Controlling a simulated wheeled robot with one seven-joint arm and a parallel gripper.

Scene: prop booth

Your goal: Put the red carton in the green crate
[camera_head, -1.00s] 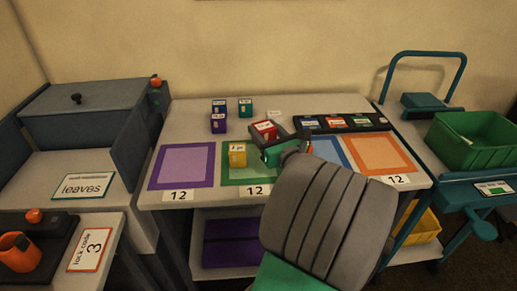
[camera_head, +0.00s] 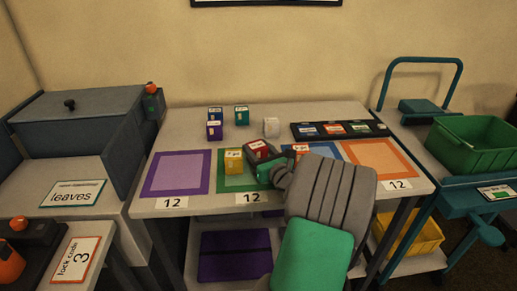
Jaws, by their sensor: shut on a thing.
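The red carton (camera_head: 258,148), with a white label on top, is between the jaws of my gripper (camera_head: 262,160). It is over the table near the back of the green-bordered mat; I cannot tell whether it touches the table. My gripper is shut on it, and my grey and green arm hides part of the jaws. The green crate (camera_head: 462,152) stands on the teal cart at the right, well apart from the gripper. Its visible inside looks empty.
A dark tray (camera_head: 373,128) lies at the back right. The cart's teal handle (camera_head: 420,62) rises behind the crate.

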